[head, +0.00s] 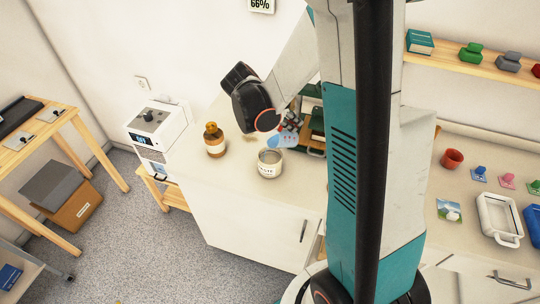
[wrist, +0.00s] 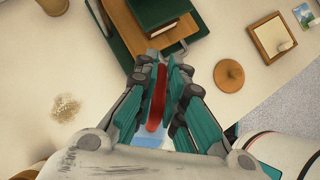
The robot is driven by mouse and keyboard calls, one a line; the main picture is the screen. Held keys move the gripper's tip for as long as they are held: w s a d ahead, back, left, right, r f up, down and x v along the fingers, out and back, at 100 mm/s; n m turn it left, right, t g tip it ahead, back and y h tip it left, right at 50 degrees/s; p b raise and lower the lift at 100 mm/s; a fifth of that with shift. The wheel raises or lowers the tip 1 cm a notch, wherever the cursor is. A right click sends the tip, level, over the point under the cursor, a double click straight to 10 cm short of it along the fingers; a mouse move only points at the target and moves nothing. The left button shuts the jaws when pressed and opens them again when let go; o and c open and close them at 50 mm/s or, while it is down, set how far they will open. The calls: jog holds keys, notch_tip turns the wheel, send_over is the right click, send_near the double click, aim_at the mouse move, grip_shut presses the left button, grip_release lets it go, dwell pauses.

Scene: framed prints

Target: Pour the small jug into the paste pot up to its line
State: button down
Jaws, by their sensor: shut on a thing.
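My gripper (head: 290,124) is shut on the small jug (head: 286,140), a pale blue vessel held above the counter. In the wrist view my gripper's fingers (wrist: 161,75) close around a red strip, apparently the jug's handle (wrist: 156,108); part of the blue jug (wrist: 150,141) shows below. The paste pot (head: 269,165) is a whitish open jar with a label, upright on the counter, just below and left of the jug in the head view. The jug's tilt, its contents and the pot's line cannot be made out.
A brown bottle (head: 214,142) stands left of the pot. Green books (wrist: 156,12) lie on a wooden and green stand close to my gripper. A round wooden disc (wrist: 229,75) and a tan stain (wrist: 66,107) are on the counter. A white machine (head: 155,122) stands farther left.

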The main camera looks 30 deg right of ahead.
jog(key=shift+a+f+h+b, duration=0.2)
jog(key=shift+a+h+b, duration=0.45)
jog(key=shift+h+b, duration=0.35)
dwell(1.8)
jog(key=shift+a+r, duration=0.1)
dwell(0.4)
jog(key=shift+r, duration=0.1)
